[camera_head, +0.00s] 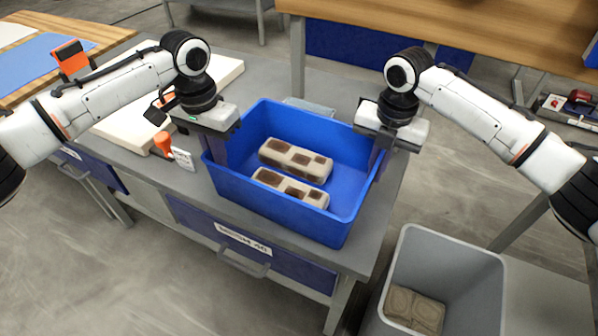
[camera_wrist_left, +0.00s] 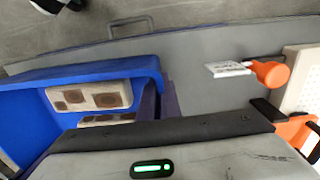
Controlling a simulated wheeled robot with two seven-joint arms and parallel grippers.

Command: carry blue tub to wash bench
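The blue tub (camera_head: 285,215) is upright over the grey bench (camera_head: 385,215); I cannot tell whether its base touches the top. Two pale brown blocks with dark recesses (camera_head: 295,160) lie inside it. My left gripper (camera_head: 219,150) points down at the tub's left wall, its fingers close together on either side of the rim. In the left wrist view the fingers (camera_wrist_left: 160,102) meet the tub (camera_wrist_left: 90,72) at its edge. My right gripper (camera_head: 378,158) points down at the right wall and appears closed on that rim. Which surface is the wash bench is unclear.
A grey bin (camera_head: 450,262) with brown blocks stands at lower right. A wood-topped bench (camera_head: 470,30) is behind. Grey floor is open at lower left.

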